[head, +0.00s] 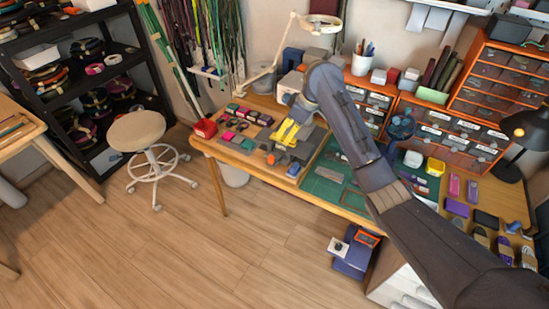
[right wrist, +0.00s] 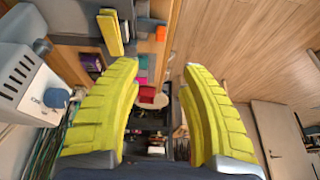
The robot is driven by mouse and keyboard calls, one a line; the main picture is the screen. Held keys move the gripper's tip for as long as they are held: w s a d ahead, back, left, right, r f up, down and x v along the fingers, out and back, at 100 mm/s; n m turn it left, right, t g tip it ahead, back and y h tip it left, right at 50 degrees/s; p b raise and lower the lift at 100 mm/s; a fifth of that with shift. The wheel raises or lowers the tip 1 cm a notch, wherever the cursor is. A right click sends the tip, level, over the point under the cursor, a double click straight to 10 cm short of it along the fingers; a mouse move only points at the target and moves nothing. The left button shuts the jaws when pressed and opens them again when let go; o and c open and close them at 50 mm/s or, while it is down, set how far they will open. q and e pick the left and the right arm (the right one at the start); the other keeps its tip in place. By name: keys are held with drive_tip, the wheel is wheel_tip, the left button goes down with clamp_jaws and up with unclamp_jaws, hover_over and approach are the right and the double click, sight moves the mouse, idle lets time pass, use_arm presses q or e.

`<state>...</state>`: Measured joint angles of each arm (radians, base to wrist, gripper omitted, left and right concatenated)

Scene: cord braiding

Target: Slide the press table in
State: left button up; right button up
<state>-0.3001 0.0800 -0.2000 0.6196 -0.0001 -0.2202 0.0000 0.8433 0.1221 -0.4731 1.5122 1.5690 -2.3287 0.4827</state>
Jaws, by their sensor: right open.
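A pale grey machine with a blue knob, which looks like the press (right wrist: 25,85), stands close at the left of the right wrist view. In the head view its pale body (head: 290,84) shows behind my right forearm, at the back of the workbench. I cannot clearly make out its sliding table; my arm hides part of that area. A yellow upright piece (right wrist: 110,32) stands on the bench at the top of the right wrist view. My right gripper (head: 285,132) has yellow fingers and is over the bench beside the machine. Its fingers (right wrist: 162,75) are spread and empty. My left gripper is not in view.
Small coloured boxes (head: 238,125) lie on the bench left of my gripper. A green mat (head: 324,188) lies to its right. Orange drawer units (head: 455,135) and a lamp (head: 525,130) stand further right. A stool (head: 137,131) stands left, with clear floor in front.

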sight(272, 157)
drive_tip(key=x, duration=1.7)
drive_tip(key=shift+a, duration=0.1)
clamp_jaws()
